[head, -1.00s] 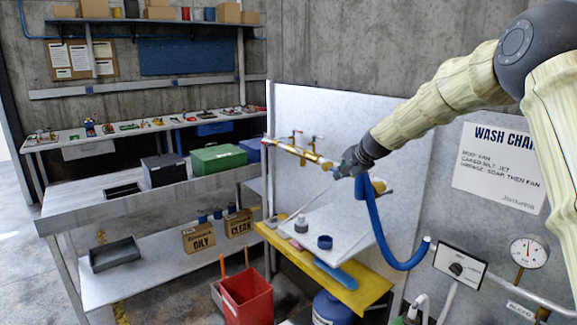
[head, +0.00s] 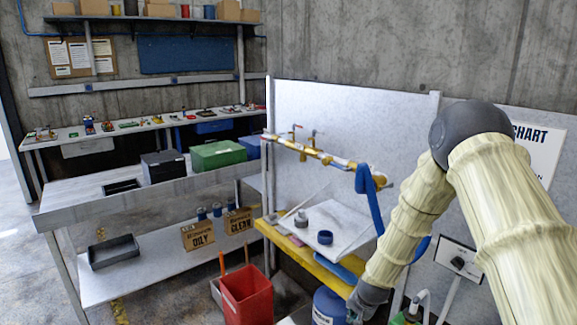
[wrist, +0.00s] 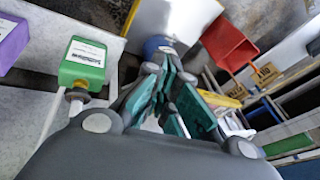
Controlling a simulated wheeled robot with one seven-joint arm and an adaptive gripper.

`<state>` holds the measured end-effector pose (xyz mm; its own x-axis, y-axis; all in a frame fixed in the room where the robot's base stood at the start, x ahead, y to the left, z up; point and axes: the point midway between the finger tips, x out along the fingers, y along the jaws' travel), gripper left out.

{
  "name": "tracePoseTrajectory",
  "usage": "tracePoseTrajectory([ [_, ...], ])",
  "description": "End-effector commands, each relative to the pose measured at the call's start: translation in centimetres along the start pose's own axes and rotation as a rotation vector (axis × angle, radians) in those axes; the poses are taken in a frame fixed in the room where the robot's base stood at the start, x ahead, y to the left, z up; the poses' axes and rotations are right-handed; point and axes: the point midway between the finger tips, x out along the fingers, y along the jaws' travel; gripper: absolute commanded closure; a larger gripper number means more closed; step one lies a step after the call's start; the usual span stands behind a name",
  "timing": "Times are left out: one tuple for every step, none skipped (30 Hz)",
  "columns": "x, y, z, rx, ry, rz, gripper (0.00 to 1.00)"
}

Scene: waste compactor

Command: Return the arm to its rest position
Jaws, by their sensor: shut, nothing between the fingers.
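My arm, in a cream sleeve with dark joints, comes in from the right of the head view and bends down at its elbow. My gripper (head: 354,316) is low at the bottom edge of the head view, partly cut off, to the right of the blue drum (head: 331,307). In the wrist view my gripper's green-padded fingers (wrist: 165,95) are close together, with nothing seen held between them.
The yellow bench (head: 305,258) with a white tray (head: 338,222) stands left of my forearm. A red bin (head: 246,292) is on the floor. A green bottle (wrist: 83,65) shows near my gripper. A blue hose (head: 366,190) hangs behind my arm.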

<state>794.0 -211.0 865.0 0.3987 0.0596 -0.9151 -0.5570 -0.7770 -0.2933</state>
Motion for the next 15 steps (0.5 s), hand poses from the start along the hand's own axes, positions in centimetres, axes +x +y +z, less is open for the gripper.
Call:
tracePoseTrajectory([
  [1.2,2.3,2.4,-0.029,-0.016,0.025,1.0],
  [1.7,3.4,3.6,-0.047,-0.024,0.037,1.0],
  [2.3,5.0,5.2,-0.072,-0.033,0.052,1.0],
  [2.7,6.2,6.5,-0.091,-0.041,0.063,1.0],
  [3.0,7.3,7.7,-0.111,-0.05,0.074,1.0],
  [3.4,8.8,9.3,-0.137,-0.06,0.087,1.0],
  [3.7,10.0,10.7,-0.157,-0.071,0.097,1.0],
  [3.9,11.2,11.9,-0.176,-0.079,0.107,1.0],
  [4.1,12.7,13.6,-0.203,-0.092,0.118,1.0],
  [4.2,13.9,15.0,-0.223,-0.104,0.128,1.0],
  [4.3,15.0,16.2,-0.243,-0.113,0.136,1.0],
  [4.3,16.6,17.9,-0.27,-0.128,0.146,1.0],
  [4.2,17.8,19.3,-0.291,-0.141,0.154,1.0],
  [4.2,18.9,20.5,-0.311,-0.151,0.16,1.0],
  [4.0,20.4,22.3,-0.338,-0.169,0.169,1.0],
])
